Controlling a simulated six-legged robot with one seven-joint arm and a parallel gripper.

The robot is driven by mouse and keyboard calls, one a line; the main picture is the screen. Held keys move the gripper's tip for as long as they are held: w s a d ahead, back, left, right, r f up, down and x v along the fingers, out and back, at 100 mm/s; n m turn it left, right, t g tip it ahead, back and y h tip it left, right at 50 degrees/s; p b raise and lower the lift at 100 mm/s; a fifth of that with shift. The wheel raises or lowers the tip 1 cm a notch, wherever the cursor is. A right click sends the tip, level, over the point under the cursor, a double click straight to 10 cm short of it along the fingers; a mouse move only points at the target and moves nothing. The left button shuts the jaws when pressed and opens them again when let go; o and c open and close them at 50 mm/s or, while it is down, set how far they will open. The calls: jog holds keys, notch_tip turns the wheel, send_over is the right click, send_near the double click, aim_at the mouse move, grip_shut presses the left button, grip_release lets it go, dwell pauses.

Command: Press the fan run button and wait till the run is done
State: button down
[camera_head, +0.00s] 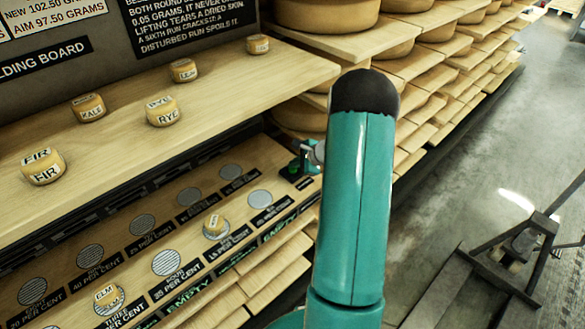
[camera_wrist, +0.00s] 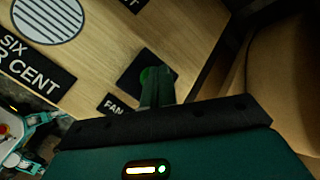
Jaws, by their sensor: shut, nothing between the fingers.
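The fan run button is a green round button (camera_wrist: 149,74) on a black square base (camera_wrist: 130,82), beside a label reading FAN (camera_wrist: 113,104) in the wrist view. My gripper (camera_wrist: 156,76) is shut and empty, with its tips over the button and partly hiding it. I cannot tell whether the tips touch it or press it down. In the head view the button's black base (camera_head: 291,170) is at the right end of the lower wooden shelf, and my gripper (camera_head: 300,163) is right at it, mostly hidden behind my teal arm.
The lower shelf (camera_head: 232,208) holds round grilles with per cent labels; small cheeses labelled ELM (camera_head: 106,296) and another (camera_head: 214,226) sit on two. Several small cheeses, including RYE (camera_head: 163,112), stand on the upper board (camera_head: 215,95). Large cheese wheels (camera_head: 327,14) fill racks behind. Floor at right has a pallet jack (camera_head: 515,250).

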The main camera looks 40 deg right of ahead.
aim_at(295, 170)
jog(key=shift+f, duration=0.15)
dwell(0.4)
jog(key=shift+r, duration=0.85)
jog(key=shift+r, duration=0.1)
jog(key=shift+r, duration=2.45)
jog(key=shift+s+a, duration=0.1)
